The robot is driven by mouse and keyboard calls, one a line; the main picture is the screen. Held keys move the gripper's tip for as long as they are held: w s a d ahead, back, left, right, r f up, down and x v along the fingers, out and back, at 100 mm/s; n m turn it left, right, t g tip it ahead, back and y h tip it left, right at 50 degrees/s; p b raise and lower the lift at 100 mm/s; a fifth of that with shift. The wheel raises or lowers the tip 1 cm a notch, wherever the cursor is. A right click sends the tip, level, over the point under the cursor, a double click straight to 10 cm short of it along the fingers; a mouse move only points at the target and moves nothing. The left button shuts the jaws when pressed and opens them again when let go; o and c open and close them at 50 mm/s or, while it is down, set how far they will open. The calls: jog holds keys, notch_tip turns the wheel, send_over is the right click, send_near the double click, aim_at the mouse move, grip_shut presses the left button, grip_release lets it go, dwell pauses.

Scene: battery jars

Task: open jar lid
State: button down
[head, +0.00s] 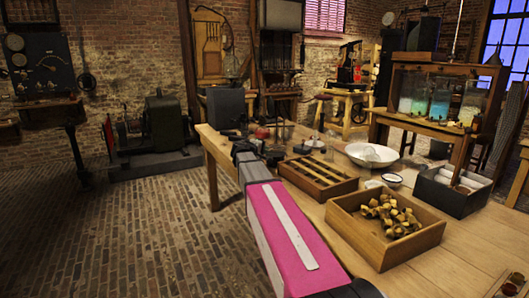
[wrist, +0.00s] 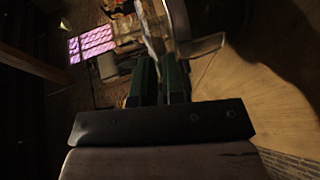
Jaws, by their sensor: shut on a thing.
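My gripper (wrist: 161,60) shows its two dark green fingers close together in the wrist view. A thin, pale, shiny thing (wrist: 151,38) runs up from between them; I cannot tell whether it is part of a jar or a lid. In the head view my gripper (head: 242,147) is dark and small at the far end of my pink arm, over the left edge of the table. Dark round pieces that look like lids (head: 302,148) lie just right of it. Glass jars with coloured liquid (head: 440,100) stand in a wooden rack at the right. The grip itself is partly hidden.
The wooden table (head: 455,250) holds a box of brass pieces (head: 345,225), a slotted wooden tray (head: 335,189), a white bowl (head: 371,154) and a dark crate of pale cylinders (head: 435,191). A dark box (head: 226,107) stands at the far left end.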

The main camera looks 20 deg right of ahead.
jog(key=r, duration=0.1)
notch_tip(320, 180, up, 11)
jog(key=m+g+y, duration=0.1)
jog(key=g+y, duration=0.5)
jog(key=y, duration=0.5)
send_over(274, 147)
jog(key=w+d, duration=0.3)
jog(key=d, duration=0.3)
jog(key=shift+w+d, duration=0.5)
jog(key=shift+d, duration=0.35)
jog(key=c, duration=1.3)
grip_release()
